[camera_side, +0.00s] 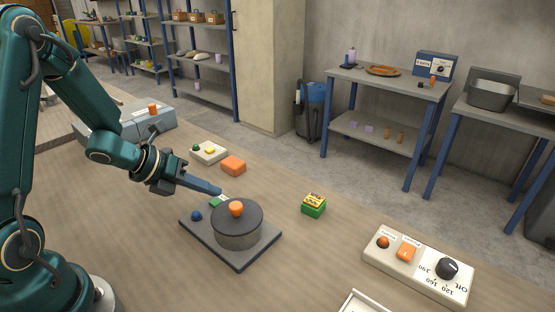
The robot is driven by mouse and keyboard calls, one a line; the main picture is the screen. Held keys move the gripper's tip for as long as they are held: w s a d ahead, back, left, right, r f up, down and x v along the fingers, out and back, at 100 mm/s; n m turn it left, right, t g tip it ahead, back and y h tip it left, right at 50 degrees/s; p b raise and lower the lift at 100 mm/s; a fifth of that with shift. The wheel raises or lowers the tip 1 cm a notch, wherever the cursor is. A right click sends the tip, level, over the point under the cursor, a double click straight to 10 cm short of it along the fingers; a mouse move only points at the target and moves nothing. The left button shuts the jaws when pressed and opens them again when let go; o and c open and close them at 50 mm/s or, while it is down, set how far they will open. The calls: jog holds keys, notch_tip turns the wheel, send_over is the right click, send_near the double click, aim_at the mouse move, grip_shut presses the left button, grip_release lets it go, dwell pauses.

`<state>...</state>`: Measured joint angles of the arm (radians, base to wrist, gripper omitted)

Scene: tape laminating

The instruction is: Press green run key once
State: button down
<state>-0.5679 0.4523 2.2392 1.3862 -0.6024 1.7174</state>
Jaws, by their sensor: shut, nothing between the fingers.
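A dark grey base plate (240,264) lies on the wooden table and carries a round grey drum (236,240) with an orange knob (236,208) on top. A small green key (215,202) sits on the plate, beside the drum's far left side, with a small white patch next to it. A blue round knob (196,216) is nearer the plate's left corner. My gripper (217,191) is shut and empty, reaching in from the left. Its fingertips are just above and behind the green key in this view; I cannot tell if they touch it.
A white box (209,153) with a green and a yellow part and an orange block (233,166) lie behind my gripper. A green-and-yellow block (314,205) stands right of the drum. A control panel (418,266) lies front right. Table between is clear.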

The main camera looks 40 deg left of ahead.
jog(key=shift+f, duration=0.15)
dwell(0.7)
jog(key=shift+f, duration=0.3)
jog(key=shift+f, duration=0.45)
dwell(0.7)
jog(key=shift+r, duration=0.9)
jog(key=shift+r, duration=2.5)
jog(key=shift+d, duration=0.1)
